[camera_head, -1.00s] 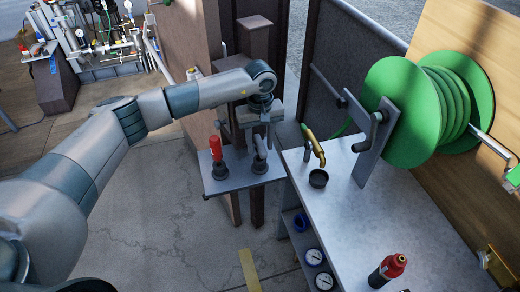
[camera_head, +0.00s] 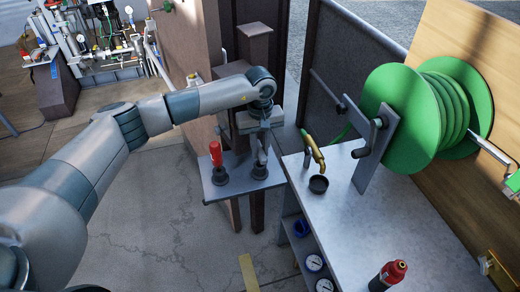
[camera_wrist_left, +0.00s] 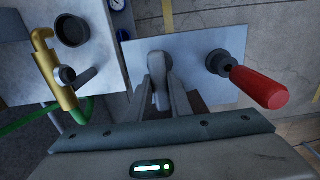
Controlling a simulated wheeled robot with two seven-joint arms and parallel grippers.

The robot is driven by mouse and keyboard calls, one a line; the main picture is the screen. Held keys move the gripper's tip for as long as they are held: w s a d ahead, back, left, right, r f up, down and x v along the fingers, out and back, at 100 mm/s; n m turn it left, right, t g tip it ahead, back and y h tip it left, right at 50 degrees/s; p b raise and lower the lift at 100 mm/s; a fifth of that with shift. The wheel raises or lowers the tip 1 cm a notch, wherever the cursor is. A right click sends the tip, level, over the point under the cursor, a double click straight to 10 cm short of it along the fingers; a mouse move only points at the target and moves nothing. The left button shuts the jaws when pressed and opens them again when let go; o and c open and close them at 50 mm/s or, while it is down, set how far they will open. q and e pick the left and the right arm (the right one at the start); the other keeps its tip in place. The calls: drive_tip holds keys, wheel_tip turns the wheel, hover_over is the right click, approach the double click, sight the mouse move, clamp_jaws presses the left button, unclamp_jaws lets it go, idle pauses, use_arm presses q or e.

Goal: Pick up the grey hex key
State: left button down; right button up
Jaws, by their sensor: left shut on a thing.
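The grey hex key (camera_wrist_left: 158,84) stands in the dark right-hand holder (camera_head: 259,172) on a small grey shelf (camera_head: 233,188). In the left wrist view it lies between the fingers of my left gripper (camera_wrist_left: 162,98), which is shut on it. In the head view my left gripper (camera_head: 261,146) reaches down over this holder, and the key is mostly hidden by the fingers. It still seems to be in the holder; I cannot tell whether it is lifted at all. My right gripper is not in view.
A red-handled tool (camera_head: 215,153) stands in the holder just left. A wooden post (camera_head: 254,45) rises behind the shelf.

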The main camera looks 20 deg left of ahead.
use_arm(q)
drive_tip(key=shift+r+p, duration=0.45)
drive_tip(key=shift+p, duration=0.15)
drive_tip(key=r, duration=0.4)
drive_tip(key=shift+d+r, duration=0.15)
drive_tip(key=shift+d, duration=0.25)
drive_tip(key=s+d+r, duration=0.3)
drive_tip(key=d+r, duration=0.3)
drive_tip(key=d, duration=0.4)
drive_tip(key=shift+d+r, duration=0.15)
drive_tip(key=shift+d, duration=0.1)
drive_tip(key=c, duration=2.2)
unclamp_jaws()
clamp_jaws()
drive_tip(key=shift+c, duration=1.3)
unclamp_jaws()
clamp_jaws()
